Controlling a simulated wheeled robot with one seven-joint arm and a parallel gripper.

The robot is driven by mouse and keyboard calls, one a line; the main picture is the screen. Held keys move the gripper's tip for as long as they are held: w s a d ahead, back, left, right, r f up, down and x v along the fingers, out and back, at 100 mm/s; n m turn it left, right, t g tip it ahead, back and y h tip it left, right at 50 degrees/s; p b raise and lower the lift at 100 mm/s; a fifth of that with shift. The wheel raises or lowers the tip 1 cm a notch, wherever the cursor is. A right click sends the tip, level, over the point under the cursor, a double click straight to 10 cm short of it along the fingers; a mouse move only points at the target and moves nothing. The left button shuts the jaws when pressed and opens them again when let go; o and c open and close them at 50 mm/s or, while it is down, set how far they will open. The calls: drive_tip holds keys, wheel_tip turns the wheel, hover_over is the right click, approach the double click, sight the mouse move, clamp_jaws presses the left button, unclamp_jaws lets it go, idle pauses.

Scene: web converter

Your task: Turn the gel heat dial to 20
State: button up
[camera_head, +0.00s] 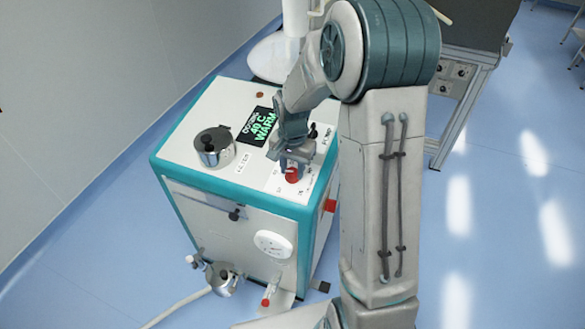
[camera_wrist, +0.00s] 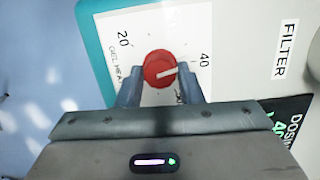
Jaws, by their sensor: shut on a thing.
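The gel heat dial is a red round knob with a pale pointer line (camera_wrist: 159,69) on a white label plate (camera_wrist: 178,29). The plate shows "20" at the upper left and "40" at the right. The pointer line points right, toward the "40" side. In the head view the red dial (camera_head: 292,175) sits near the front right of the machine top. My gripper (camera_wrist: 164,80) is shut on the dial, with one finger on each side. It also shows in the head view (camera_head: 296,166), above the dial. Part of the lettering is hidden by the fingers.
The white and teal machine (camera_head: 180,158) has a display (camera_head: 260,127) reading "40 C WARM". A red part (camera_head: 330,206) juts from the right side.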

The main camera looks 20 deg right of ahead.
drive_tip(key=n, duration=0.3)
drive_tip(key=n+h+b, duration=0.1)
drive_tip(key=n, duration=0.2)
drive_tip(key=shift+a+g, duration=0.1)
drive_tip(key=shift+g, duration=0.2)
drive_tip(key=n, duration=0.6)
drive_tip(key=shift+a+n+h, duration=0.1)
drive_tip(key=shift+n+h, duration=0.2)
drive_tip(key=shift+h, duration=0.1)
drive_tip(key=n, duration=0.6)
drive_tip(key=shift+t+h, duration=0.4)
drive_tip(key=n+t+p, duration=0.1)
drive_tip(key=n, duration=0.4)
drive_tip(key=shift+s+n, duration=0.1)
drive_tip(key=shift+n, duration=0.2)
drive_tip(key=o, duration=1)
drive_tip(key=shift+c, duration=0.2)
drive_tip(key=v, duration=1.3)
drive_tip(key=shift+a+r, duration=0.3)
drive_tip(key=shift+r, duration=0.05)
